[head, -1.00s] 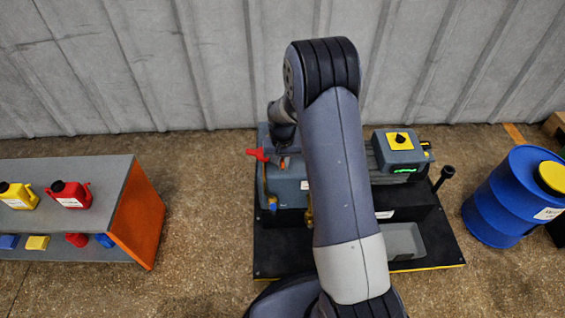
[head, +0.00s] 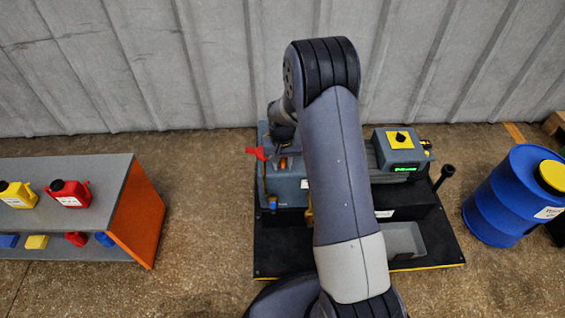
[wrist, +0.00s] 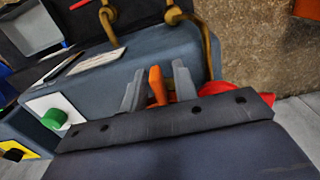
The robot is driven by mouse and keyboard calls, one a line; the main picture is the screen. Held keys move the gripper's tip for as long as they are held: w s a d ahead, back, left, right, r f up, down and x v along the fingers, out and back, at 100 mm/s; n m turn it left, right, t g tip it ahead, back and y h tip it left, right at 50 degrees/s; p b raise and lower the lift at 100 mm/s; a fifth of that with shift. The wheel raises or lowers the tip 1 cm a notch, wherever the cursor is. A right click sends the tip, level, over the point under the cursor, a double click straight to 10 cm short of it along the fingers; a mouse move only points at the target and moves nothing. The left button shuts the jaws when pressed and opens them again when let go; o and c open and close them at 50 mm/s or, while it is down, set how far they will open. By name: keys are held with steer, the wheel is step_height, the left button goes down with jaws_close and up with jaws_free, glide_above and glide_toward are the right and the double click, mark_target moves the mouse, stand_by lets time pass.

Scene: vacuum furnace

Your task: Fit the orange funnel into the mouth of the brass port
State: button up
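The orange funnel shows as a small orange patch (head: 283,163) on top of the grey-blue pump housing in the head view, partly hidden by my arm. In the wrist view an upright orange part of it (wrist: 157,86) stands between the two grey fingers of my gripper (wrist: 158,82). Narrow gaps show between this part and the fingers, so my gripper looks open around it. The funnel's lower end and the mouth of the brass port are hidden, so I cannot tell how the funnel sits in the port.
A red handle (head: 256,153) stands close left of the funnel; red also shows beside my gripper (wrist: 235,97). Bent brass pipes (wrist: 207,45) rise beyond the fingers. A control box (head: 398,148) and blue drum (head: 510,195) are right; a bench with bottles (head: 105,175) is left.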

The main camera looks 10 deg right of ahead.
steer(key=shift+o, duration=0.4)
step_height(320, 180, up, 11)
steer(key=p, duration=0.3)
steer(key=shift+f, duration=0.1)
step_height(320, 180, down, 11)
steer(key=b, duration=0.3)
steer(key=shift+r, duration=0.3)
stand_by(0.5)
